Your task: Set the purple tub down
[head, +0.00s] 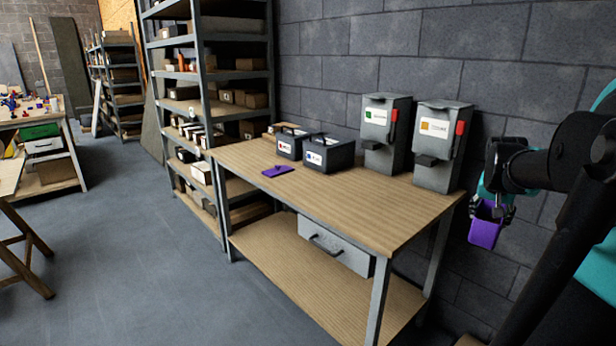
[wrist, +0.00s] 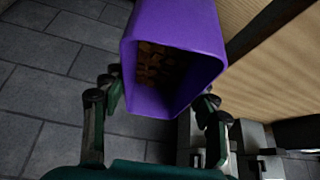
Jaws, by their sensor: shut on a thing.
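The purple tub (head: 484,232) hangs from my gripper (head: 492,209) in the head view, off the right end of the workbench and in front of the block wall. In the wrist view the tub (wrist: 185,92) is between the two fingers of my gripper (wrist: 160,103), which touch its sides. Its open mouth shows, with small brown pieces inside. The tub has nothing visible under it in the head view. The workbench (head: 370,215) has a bare wooden top at its front right.
A flat purple piece (head: 278,171) lies on the bench's left part. Two dark bins (head: 328,155) stand behind it. Two grey dispensers with red levers, one green-labelled (head: 384,150) and one orange-labelled (head: 440,160), stand along the wall. A tall shelf (head: 208,60) adjoins the bench.

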